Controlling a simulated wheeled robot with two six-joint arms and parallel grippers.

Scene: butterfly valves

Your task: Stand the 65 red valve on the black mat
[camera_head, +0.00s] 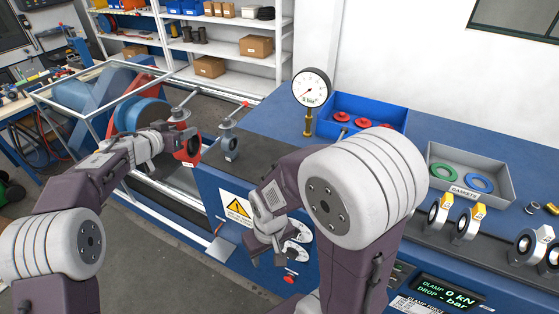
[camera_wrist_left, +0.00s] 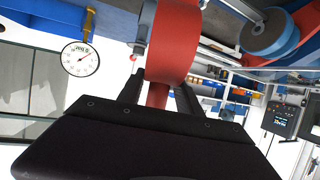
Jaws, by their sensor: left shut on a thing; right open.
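The red valve (camera_head: 188,150) hangs at the left end of the bench, with a grey stem and lever on top and a small white label low on it. My left gripper (camera_head: 166,143) is shut on it from the left. The left wrist view shows the red body (camera_wrist_left: 176,38) large, with its narrow lower part between the fingers (camera_wrist_left: 158,92). The black mat (camera_head: 262,150) lies on the bench to the right of the red valve. A grey valve (camera_head: 230,143) with a red-tipped lever stands at the mat's left part. My right gripper (camera_head: 272,225) is open, in front of the bench.
A pressure gauge (camera_head: 311,88) and a blue bin (camera_head: 372,108) with red parts stand behind the mat. A grey gasket tray (camera_head: 470,172) and several ring-shaped parts are at right. A framed cage (camera_head: 88,100) with a blue wheel is beyond my left arm. My right arm hides part of the mat.

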